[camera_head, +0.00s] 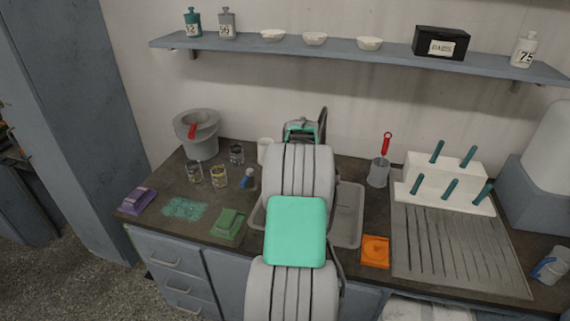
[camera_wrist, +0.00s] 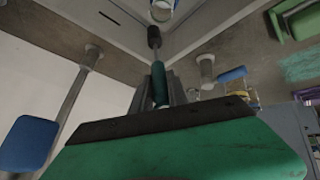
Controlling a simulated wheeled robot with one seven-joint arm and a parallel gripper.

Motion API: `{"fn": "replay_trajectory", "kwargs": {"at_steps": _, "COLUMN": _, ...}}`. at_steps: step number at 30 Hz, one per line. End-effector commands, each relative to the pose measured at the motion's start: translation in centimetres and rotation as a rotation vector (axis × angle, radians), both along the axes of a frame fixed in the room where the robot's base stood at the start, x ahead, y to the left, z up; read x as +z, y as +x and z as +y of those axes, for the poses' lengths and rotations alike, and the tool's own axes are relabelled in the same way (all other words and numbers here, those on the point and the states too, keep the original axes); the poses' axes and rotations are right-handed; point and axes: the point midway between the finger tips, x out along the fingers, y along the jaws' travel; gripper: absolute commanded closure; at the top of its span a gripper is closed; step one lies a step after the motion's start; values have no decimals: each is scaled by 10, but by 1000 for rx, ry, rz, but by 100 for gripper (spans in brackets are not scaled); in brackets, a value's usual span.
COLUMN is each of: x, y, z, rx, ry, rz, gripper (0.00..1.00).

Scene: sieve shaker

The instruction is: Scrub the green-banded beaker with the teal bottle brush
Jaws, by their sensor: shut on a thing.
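My gripper (camera_wrist: 161,88) is shut on the teal handle of the bottle brush (camera_wrist: 159,78) in the wrist view. The brush's thin rod and dark bristle head (camera_wrist: 154,37) point away from the fingers. A clear glass vessel (camera_wrist: 162,10) shows cut off at the top edge, close to the bristle tip. I cannot tell its band colour or whether they touch. In the head view my arm hides the fingers and brush. Glass beakers stand left of the sink (camera_head: 350,214), one with a yellow band (camera_head: 218,176). No green band is clearly visible.
A green sponge (camera_head: 228,223), a purple sponge (camera_head: 137,200) and a teal patch (camera_head: 185,208) lie on the left counter. A grey holder (camera_head: 378,173) with a red-handled brush and a white peg rack (camera_head: 442,183) stand farther right.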

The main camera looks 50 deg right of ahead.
Motion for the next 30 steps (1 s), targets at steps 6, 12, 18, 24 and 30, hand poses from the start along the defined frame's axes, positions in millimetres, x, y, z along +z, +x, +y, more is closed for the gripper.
{"fn": "replay_trajectory", "kwargs": {"at_steps": 6, "x": -26, "y": -1, "z": 6, "rx": 2, "ry": 2, "rz": 1, "gripper": 100}}
{"fn": "replay_trajectory", "kwargs": {"at_steps": 12, "x": -46, "y": -4, "z": 8, "rx": -2, "ry": 2, "rz": 1, "gripper": 100}}
{"fn": "replay_trajectory", "kwargs": {"at_steps": 18, "x": -67, "y": -4, "z": 4, "rx": -4, "ry": 3, "rz": 1, "gripper": 100}}
{"fn": "replay_trajectory", "kwargs": {"at_steps": 24, "x": -87, "y": -1, "z": 0, "rx": -4, "ry": 2, "rz": 0, "gripper": 100}}
{"fn": "replay_trajectory", "kwargs": {"at_steps": 30, "x": -109, "y": 0, "z": -5, "rx": -4, "ry": 3, "rz": 1, "gripper": 100}}
